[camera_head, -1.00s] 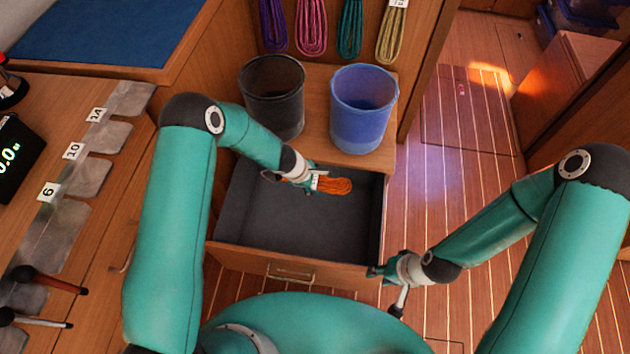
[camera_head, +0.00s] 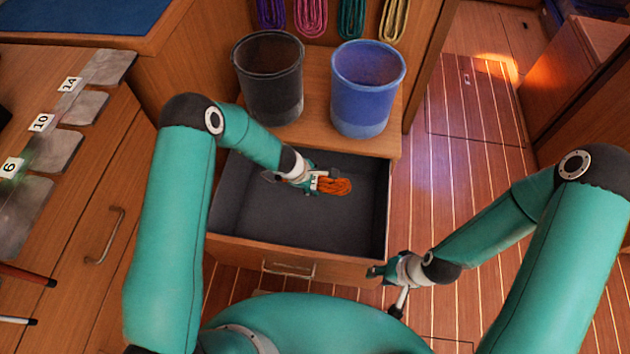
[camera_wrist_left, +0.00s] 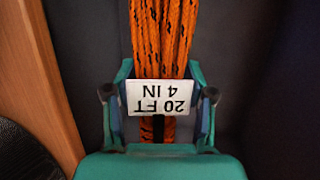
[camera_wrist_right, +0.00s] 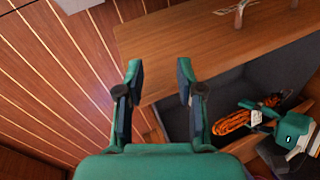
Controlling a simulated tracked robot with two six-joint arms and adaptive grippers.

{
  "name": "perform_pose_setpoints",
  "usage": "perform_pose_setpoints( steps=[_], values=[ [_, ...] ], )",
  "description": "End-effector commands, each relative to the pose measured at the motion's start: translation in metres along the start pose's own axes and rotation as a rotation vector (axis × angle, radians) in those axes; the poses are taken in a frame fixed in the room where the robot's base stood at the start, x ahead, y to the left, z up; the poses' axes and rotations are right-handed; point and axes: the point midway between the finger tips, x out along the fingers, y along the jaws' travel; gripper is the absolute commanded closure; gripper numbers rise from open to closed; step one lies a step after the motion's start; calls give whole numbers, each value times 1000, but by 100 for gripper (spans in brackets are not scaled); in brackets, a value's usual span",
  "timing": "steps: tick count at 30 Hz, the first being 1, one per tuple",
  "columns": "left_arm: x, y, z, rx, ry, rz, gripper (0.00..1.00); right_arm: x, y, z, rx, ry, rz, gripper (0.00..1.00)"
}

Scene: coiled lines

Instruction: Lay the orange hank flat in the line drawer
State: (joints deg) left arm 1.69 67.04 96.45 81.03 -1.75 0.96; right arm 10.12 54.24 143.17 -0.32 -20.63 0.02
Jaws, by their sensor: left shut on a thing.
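The orange hank (camera_head: 334,186) is a bundle of orange line with dark flecks. It carries a white tag reading "20 FT 4 IN" (camera_wrist_left: 160,97). My left gripper (camera_head: 314,181) is shut on the hank at the tag, and the hank (camera_wrist_left: 163,40) extends out beyond the fingers. Both are over the open line drawer (camera_head: 275,228), which has a dark grey floor. I cannot tell whether the hank touches the floor. The right wrist view also shows the hank (camera_wrist_right: 232,122) over the drawer. My right gripper (camera_wrist_right: 158,85) is open and empty, outside the drawer's front right corner.
A black bin (camera_head: 268,80) and a blue bin (camera_head: 366,90) stand on the wooden ledge behind the drawer. Several coloured hanks hang above them. A counter with numbered grey pads (camera_head: 58,150) is at the left. The drawer floor around the hank looks clear.

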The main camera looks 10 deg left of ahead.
Motion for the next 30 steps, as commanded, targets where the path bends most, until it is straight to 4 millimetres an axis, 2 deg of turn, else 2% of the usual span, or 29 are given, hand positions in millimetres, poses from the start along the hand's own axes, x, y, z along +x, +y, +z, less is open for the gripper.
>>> perform_pose_setpoints(
  steps=[3, 14, 15, 19, 20, 30],
  values=[
    [7, -2, -2, 0, 0, 1, 89, 7, 3, 0, 0, 0, 0, 63],
    [8, -2, -3, -1, 0, 1, 89, 8, 3, 0, 0, 0, 0, 63],
    [8, -2, -3, -1, 0, 1, 41, 8, 3, 0, 0, 0, 0, 63],
    [8, -2, -3, -1, 0, 1, 20, 8, 3, 0, 0, 0, 0, 63],
    [8, -2, -3, -1, 0, 1, 16, 8, 3, 0, 0, 0, 0, 63],
    [8, -3, -3, -1, 0, 0, 16, 8, 3, 0, 0, 0, 0, 63]
  ],
)
